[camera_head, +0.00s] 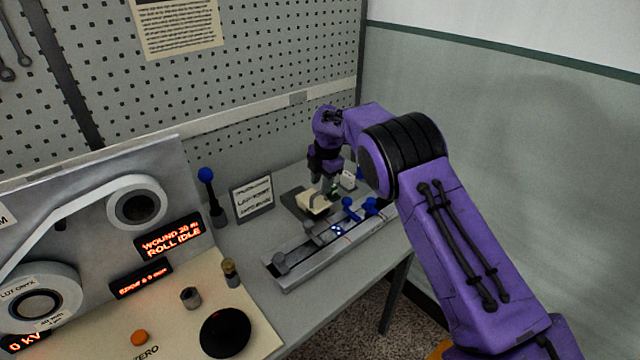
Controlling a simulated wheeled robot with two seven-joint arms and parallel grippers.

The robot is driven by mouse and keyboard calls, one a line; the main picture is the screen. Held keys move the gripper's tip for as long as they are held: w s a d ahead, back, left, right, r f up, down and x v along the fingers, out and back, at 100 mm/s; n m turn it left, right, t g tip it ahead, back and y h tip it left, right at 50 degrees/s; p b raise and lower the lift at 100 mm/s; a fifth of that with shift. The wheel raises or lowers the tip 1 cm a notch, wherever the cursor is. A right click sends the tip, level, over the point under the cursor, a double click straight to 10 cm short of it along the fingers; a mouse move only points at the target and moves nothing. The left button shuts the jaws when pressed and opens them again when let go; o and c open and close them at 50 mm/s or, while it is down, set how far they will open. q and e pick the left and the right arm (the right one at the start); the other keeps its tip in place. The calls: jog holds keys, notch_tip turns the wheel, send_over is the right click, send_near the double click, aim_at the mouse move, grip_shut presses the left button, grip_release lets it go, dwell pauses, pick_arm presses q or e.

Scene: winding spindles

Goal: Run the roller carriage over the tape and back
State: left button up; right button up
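A long grey rail bed (325,248) lies on the bench. A small grey roller-like part (281,262) sits at its near left end, and a small blue patch with white marks (337,229) is near its middle. Blue-knobbed parts (350,208) stand towards its far right end; I cannot tell which part is the roller carriage, and no tape is clearly made out. My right gripper (323,188) points down behind the rail, above a cream block (314,203) on a dark pad. Its fingers are too small to read. My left gripper is out of view.
A small sign (252,199) and a blue-topped post (207,178) stand left of the rail. A winding machine (95,235) with reels, lit displays and a black knob (225,332) fills the left. A pegboard wall is behind. The bench front between machine and rail is clear.

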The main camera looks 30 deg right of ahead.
jog(key=shift+w+f, duration=0.15)
jog(key=shift+f, duration=0.55)
jog(key=shift+w+f, duration=0.1)
jog(key=shift+f, duration=0.55)
grip_shut()
jog(key=shift+s, duration=0.1)
